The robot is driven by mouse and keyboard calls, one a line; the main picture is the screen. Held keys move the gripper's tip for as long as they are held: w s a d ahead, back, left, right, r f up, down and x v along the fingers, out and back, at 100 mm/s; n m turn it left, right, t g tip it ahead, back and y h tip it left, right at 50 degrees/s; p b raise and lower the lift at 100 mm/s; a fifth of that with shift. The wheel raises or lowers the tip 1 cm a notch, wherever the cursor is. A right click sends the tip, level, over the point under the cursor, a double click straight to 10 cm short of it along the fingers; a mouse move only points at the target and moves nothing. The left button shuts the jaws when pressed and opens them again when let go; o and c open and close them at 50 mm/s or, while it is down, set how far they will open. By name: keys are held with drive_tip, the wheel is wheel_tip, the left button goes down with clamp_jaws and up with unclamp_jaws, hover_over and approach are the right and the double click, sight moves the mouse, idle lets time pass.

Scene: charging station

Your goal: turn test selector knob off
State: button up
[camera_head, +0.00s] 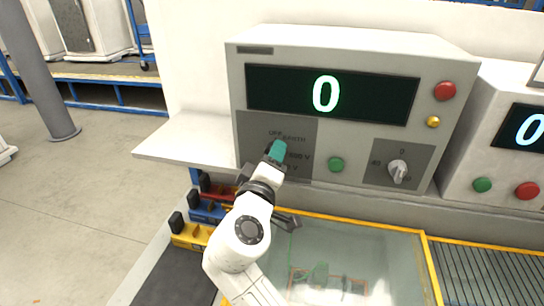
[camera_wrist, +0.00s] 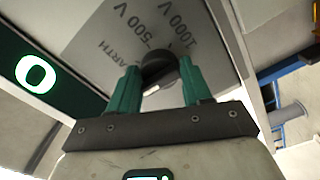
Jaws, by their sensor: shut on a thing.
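The test selector knob (camera_wrist: 158,66) is a dark round knob on a grey panel marked with EARTH, 500 V and 1000 V, seen in the wrist view. My gripper (camera_wrist: 156,82) has two green fingers, one on each side of the knob, shut on it. In the head view my gripper (camera_head: 277,150) reaches up to the grey selector panel (camera_head: 298,133) on the left of the tester's face and hides the knob. Part of the OFF and EARTH lettering shows above it. The knob's pointer direction cannot be told.
The tester (camera_head: 350,50) shows a green 0 on its display (camera_head: 325,94). A red button (camera_head: 445,91), a yellow one (camera_head: 433,122), a green one (camera_head: 336,164) and a second knob (camera_head: 397,171) lie to the right. A glass-topped, yellow-edged bay (camera_head: 350,255) is below.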

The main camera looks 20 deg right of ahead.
drive_tip(key=shift+a+n, duration=0.1)
drive_tip(key=shift+n, duration=0.2)
drive_tip(key=o, duration=1)
drive_tip(key=shift+o, duration=0.2)
drive_tip(key=b+v, duration=0.3)
drive_tip(key=v, duration=0.7)
drive_tip(key=shift+s+a, duration=0.2)
drive_tip(key=shift+s, duration=0.1)
